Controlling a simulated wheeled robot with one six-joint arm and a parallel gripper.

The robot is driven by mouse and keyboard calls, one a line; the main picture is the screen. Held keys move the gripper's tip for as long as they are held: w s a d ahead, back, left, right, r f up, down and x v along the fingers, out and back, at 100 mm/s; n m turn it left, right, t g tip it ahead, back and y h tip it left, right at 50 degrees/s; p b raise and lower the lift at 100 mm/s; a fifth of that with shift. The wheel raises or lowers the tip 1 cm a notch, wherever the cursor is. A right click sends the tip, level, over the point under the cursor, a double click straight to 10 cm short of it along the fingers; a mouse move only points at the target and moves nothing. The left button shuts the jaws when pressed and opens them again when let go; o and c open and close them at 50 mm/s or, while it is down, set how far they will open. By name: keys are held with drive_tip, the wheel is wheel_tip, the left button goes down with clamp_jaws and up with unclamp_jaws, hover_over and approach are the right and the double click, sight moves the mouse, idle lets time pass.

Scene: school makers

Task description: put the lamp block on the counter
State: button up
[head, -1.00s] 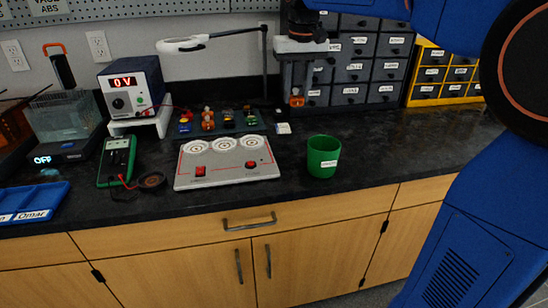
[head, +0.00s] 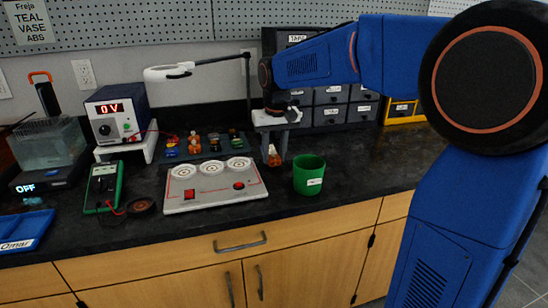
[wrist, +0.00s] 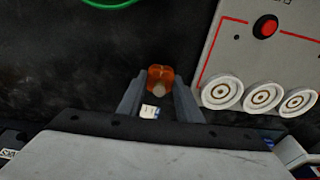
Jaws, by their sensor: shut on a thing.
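The orange lamp block (head: 273,157) is between the fingertips of my gripper (head: 273,145), which is shut on it. In the wrist view, the lamp block (wrist: 160,75) shows at the ends of the two grey fingers of the gripper (wrist: 158,92), with a pale round part facing the camera. The block is low over the black counter (head: 340,165), in the gap between the grey panel and the green cup. I cannot tell whether it touches the counter.
The grey panel (head: 196,200) with white rings and red switches is close on the left. The green cup (head: 308,177) stands to the right. A dark tray (head: 222,151) with several small blocks is behind the panel. Drawer units (head: 331,105) stand at the back. Counter right of the cup is clear.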

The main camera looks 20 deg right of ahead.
sight(276, 166)
drive_tip(key=shift+f, duration=0.55)
drive_tip(key=shift+f, duration=0.1)
drive_tip(key=o, duration=1)
drive_tip(key=r, duration=0.4)
drive_tip(key=s+r, duration=0.1)
drive_tip(key=r, duration=0.7)
drive_tip(key=shift+s, duration=0.4)
